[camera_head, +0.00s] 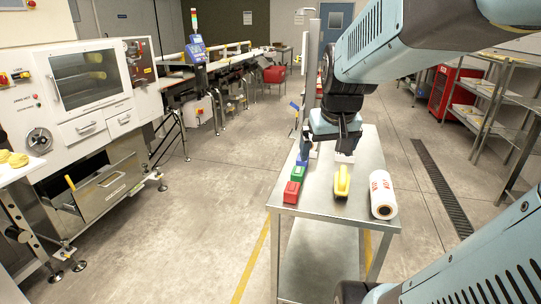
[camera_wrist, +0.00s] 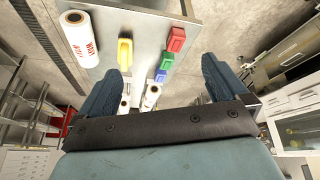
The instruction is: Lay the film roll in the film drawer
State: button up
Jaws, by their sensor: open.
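The film roll (camera_head: 382,198), white with red lettering, lies on the right side of the steel table near its front edge. It also shows in the wrist view (camera_wrist: 80,40) at upper left, apart from my fingers. My gripper (camera_head: 328,148) is above the far part of the table, open and empty. In the wrist view its two fingers (camera_wrist: 160,78) stand wide apart. A low steel drawer (camera_head: 112,192) in the white machine at left stands pulled out and looks like the film drawer. Its label is too small to read, and its inside is mostly hidden.
On the steel table (camera_head: 328,207) stand a yellow-handled tool (camera_head: 342,181) and red (camera_head: 291,192), green (camera_head: 297,173) and blue boxes. Smaller white rolls (camera_wrist: 151,97) show between my fingers. Clear floor (camera_head: 205,215) separates table and machine. Shelving (camera_head: 490,110) stands at right.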

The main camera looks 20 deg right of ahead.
jog(key=w+d+f+m, duration=0.1)
jog(key=w+d+f, duration=0.2)
jog(key=d, duration=0.3)
jog(key=w+d+f+m, duration=0.1)
jog(key=w+d+f, duration=0.2)
jog(key=d, duration=0.4)
jog(key=m, duration=0.3)
send_over(383, 192)
jog(key=s+d, duration=0.2)
jog(key=f, duration=0.7)
jog(key=shift+s+d+f, duration=0.15)
jog(key=shift+d+f, duration=0.05)
jog(key=shift+f, duration=0.2)
jog(key=shift+a+x, duration=0.15)
jog(key=shift+x, duration=3.3)
jog(key=shift+a+x, duration=0.1)
jog(key=shift+x, duration=3.4)
jog(key=shift+c, duration=0.3)
